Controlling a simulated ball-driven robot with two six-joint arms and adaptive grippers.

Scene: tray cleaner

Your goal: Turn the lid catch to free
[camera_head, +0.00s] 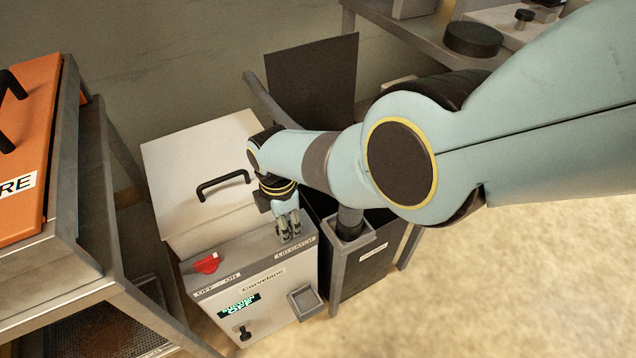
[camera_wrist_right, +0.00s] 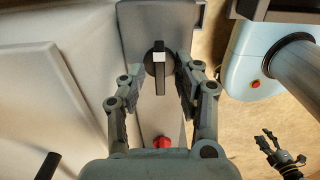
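The lid catch (camera_wrist_right: 160,75) shows in the right wrist view as a black bar-shaped knob with a white mark, lying lengthwise along the grey panel. My right gripper (camera_wrist_right: 163,88) is open, with one finger on each side of the knob. Small gaps seem to show beside the knob; contact is unclear. In the head view my right gripper (camera_head: 290,232) points down at the panel by the "LID CATCH" label (camera_head: 295,247) and hides the knob. The white lid (camera_head: 205,165) with its black handle lies closed. My left gripper (camera_wrist_right: 283,155) shows small, fingers apart, in the wrist view.
The grey cleaner (camera_head: 262,300) carries a red OFF/ON switch (camera_head: 206,263), a display and a small front pocket. An orange unit (camera_head: 30,150) on a metal stand is at left. A dark bin (camera_head: 365,268) stands close on the right. Open floor lies at lower right.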

